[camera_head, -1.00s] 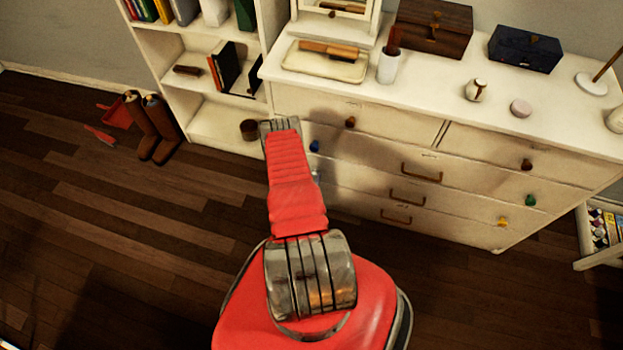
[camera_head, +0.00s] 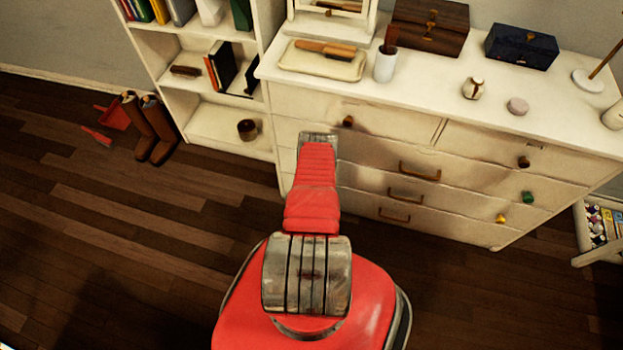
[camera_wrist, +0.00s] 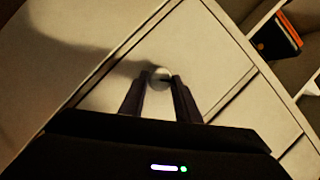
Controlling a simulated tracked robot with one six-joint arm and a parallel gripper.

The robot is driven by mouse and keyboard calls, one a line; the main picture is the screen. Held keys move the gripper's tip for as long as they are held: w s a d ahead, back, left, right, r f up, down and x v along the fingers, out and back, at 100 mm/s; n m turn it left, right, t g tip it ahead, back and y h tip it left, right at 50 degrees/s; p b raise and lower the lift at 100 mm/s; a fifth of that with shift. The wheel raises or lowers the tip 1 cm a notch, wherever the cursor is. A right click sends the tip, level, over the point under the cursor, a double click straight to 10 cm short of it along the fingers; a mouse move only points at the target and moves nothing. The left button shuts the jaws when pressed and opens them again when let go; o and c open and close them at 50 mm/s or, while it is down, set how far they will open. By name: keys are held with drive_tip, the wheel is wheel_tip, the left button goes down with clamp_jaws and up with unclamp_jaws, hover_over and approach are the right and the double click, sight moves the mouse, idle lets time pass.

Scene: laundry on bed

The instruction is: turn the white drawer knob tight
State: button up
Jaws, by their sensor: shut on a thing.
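The round whitish drawer knob (camera_wrist: 158,73) shows in the wrist view, on a pale drawer front. My gripper (camera_wrist: 159,82) is shut on it, with one dark finger on either side. In the head view my red arm reaches the left part of the white dresser (camera_head: 390,122) and hides the knob and my fingers. How tight the knob sits cannot be told.
Brown knobs (camera_head: 348,121), a green knob (camera_head: 527,197), a yellow knob (camera_head: 500,218) and bar handles (camera_head: 420,172) stand out from the dresser. A white bookshelf (camera_head: 165,80) adjoins on the left. Boots (camera_head: 152,130) stand on the open wooden floor.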

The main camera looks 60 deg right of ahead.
drive_tip(key=shift+s+f+m+t+h, duration=0.15)
drive_tip(key=shift+m+t+h, duration=0.15)
drive_tip(key=shift+m, duration=0.65)
drive_tip(key=shift+s+f+m+t+h, duration=0.2)
drive_tip(key=shift+m+t, duration=0.2)
drive_tip(key=shift+m, duration=0.55)
drive_tip(key=o, duration=1)
drive_tip(key=shift+w+r, duration=0.1)
drive_tip(key=shift+w, duration=0.05)
drive_tip(key=shift+v, duration=3.75)
drive_tip(key=shift+d, duration=0.1)
